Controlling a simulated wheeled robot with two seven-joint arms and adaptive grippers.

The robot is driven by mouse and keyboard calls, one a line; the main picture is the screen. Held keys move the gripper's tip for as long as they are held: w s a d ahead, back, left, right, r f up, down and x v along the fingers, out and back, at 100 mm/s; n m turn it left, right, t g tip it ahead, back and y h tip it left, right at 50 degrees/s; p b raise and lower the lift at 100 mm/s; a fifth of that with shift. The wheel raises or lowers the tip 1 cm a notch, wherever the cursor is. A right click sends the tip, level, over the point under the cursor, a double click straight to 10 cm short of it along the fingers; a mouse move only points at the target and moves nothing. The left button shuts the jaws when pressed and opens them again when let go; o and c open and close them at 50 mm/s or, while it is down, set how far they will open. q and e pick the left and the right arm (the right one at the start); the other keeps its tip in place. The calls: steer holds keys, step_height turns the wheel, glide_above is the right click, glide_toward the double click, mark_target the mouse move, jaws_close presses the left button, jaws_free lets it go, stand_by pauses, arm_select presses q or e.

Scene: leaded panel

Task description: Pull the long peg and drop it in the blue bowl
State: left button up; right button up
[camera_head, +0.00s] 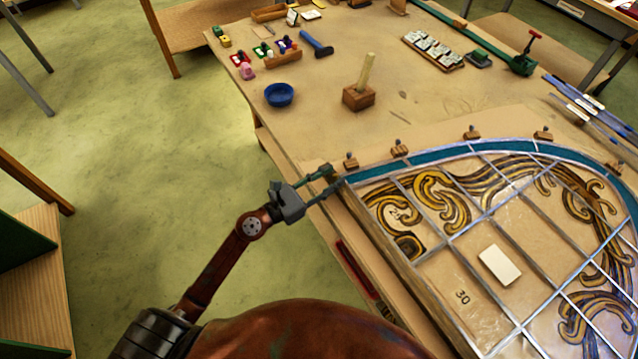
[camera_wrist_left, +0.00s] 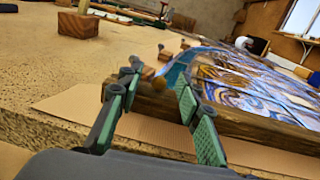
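A long pale wooden peg (camera_head: 366,71) stands upright, slightly tilted in the picture, in a brown wooden block (camera_head: 358,97) on the table. In the left wrist view the block (camera_wrist_left: 78,25) is at the upper left, with the peg's lower part (camera_wrist_left: 83,5) cut off by the frame. The blue bowl (camera_head: 279,94) is left of the block and looks empty. My left gripper (camera_head: 331,180) is open at the table's near left edge, beside the panel's corner, well short of the peg. In the wrist view its fingers (camera_wrist_left: 158,80) are apart, with the panel's wooden corner beyond them. My right gripper is not in view.
The leaded panel (camera_head: 470,225) fills the table's right side, with several small wooden blocks with dark knobs along its curved edge. A hammer (camera_head: 317,44) and small coloured items lie at the back left. Bare tabletop (camera_head: 310,130) lies between bowl and panel.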

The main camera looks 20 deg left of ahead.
arm_select(q)
steer(key=shift+x, duration=0.95)
steer(key=shift+c, duration=0.2)
jaws_close()
steer(key=c, duration=0.6)
jaws_free()
steer(key=shift+c, duration=0.2)
jaws_close()
